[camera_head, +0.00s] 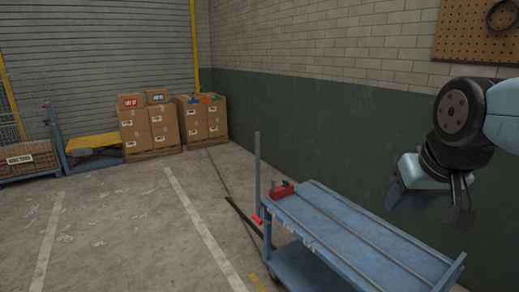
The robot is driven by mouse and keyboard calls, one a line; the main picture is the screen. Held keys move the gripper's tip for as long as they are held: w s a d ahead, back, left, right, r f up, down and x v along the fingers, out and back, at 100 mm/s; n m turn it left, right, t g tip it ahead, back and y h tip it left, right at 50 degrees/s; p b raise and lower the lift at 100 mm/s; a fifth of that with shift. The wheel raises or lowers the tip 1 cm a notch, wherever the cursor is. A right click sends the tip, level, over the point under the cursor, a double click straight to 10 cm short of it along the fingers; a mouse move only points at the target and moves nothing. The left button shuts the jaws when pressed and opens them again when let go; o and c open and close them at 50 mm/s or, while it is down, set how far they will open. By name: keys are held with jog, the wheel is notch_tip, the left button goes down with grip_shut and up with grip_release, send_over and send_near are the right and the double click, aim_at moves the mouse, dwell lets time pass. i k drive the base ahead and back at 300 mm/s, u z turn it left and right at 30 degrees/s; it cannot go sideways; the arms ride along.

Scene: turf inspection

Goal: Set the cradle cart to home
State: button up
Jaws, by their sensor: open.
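A blue two-level cart (352,241) stands at the lower right, which I take to be the cradle cart. Two rails run along its top. A red block (282,190) sits at the far left end of the top. A grey upright post (257,165) rises by that end, with a small red piece (257,218) low beside it. My gripper (458,212) is open at the right, in front of the green wall and above the cart's right part. It looks apart from the cart.
Cartons (150,128) stand on pallets at the back, beside a blue trolley with a yellow top (92,142). A mesh cage (30,158) stands far left. The wall (320,130) runs close behind the cart. A dark bar (243,215) lies left of the cart.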

aim_at(341, 245)
jog(key=k, duration=1.05)
jog(key=u, duration=0.35)
jog(key=i, duration=0.75)
jog(key=u, duration=0.5)
jog(key=i, duration=2.05)
jog(key=z, duration=0.7)
jog(key=k, duration=0.75)
jog(key=z, duration=0.15)
jog(key=i, duration=0.55)
jog(key=u, duration=0.05)
